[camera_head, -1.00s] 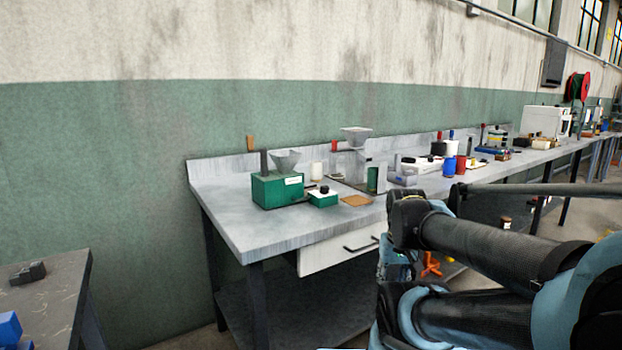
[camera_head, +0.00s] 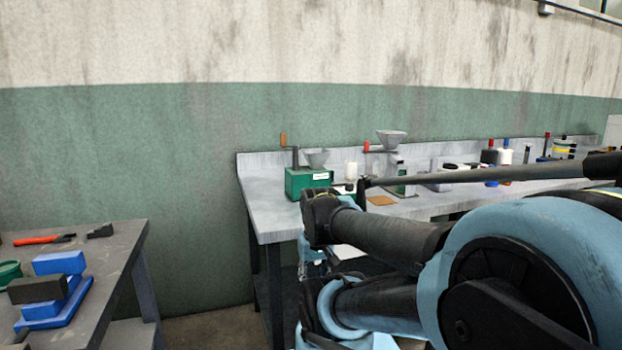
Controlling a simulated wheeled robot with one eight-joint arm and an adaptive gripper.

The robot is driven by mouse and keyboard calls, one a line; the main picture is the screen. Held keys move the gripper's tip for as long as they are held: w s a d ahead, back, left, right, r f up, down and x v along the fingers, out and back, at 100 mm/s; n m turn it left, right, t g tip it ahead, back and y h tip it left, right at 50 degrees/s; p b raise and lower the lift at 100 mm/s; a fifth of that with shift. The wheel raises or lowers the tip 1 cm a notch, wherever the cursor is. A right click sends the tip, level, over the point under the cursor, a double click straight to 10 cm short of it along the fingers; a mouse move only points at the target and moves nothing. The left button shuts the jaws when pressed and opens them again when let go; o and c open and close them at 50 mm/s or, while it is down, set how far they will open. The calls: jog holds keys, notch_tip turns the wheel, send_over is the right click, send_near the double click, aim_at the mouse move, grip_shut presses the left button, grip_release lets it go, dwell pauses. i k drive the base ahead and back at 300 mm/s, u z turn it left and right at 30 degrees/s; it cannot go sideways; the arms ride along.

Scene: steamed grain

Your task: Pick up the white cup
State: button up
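A small white cylinder (camera_head: 351,170), which may be the white cup, stands upright on the grey workbench (camera_head: 262,205), just right of a green machine (camera_head: 308,182) with a grey funnel. It is too small to tell whether it is hollow. Another white upright object (camera_head: 506,156) stands farther right on the bench. My dark and blue arm crosses the lower right of the view, in front of the bench. My gripper's fingers cannot be made out. The arm hides part of the bench front and top.
A second table (camera_head: 120,250) at the left holds blue blocks (camera_head: 60,263), a dark block (camera_head: 37,289) and a red-handled tool (camera_head: 36,240). A gap of open floor (camera_head: 205,328) lies between the tables. A brown square (camera_head: 381,200) lies on the bench.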

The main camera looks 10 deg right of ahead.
aim_at(351, 166)
jog(key=u, duration=1.85)
jog(key=k, duration=1.45)
jog(key=z, duration=1.7)
jog(key=i, duration=1.05)
